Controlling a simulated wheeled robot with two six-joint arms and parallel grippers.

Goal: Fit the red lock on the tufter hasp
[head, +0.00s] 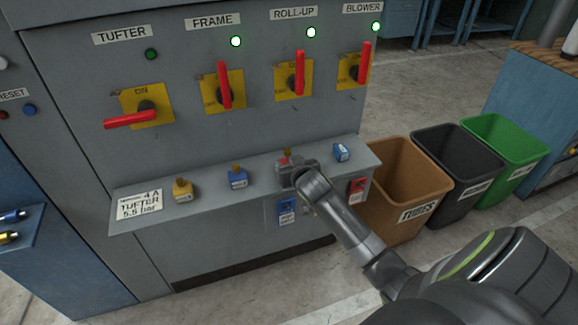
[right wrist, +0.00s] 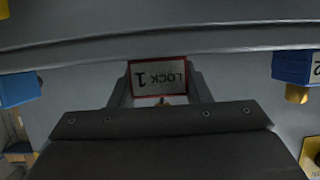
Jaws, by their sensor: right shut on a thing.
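The red lock (head: 284,154) is mostly hidden by my right gripper (head: 291,172) at the ledge under the switches. In the right wrist view, its red-edged face marked LOCK 1 (right wrist: 158,79) appears upside down between the fingers. My right gripper is shut on it; I cannot tell if the lock still touches the ledge. The tufter switch (head: 147,106) is at the upper left, its red handle (head: 130,120) lying level on a yellow plate. The lamp above it is dark; I cannot make out the hasp clearly. My left gripper is not in view.
Other switches have upright handles and lit lamps. Brown (head: 405,185), black and green bins stand right.

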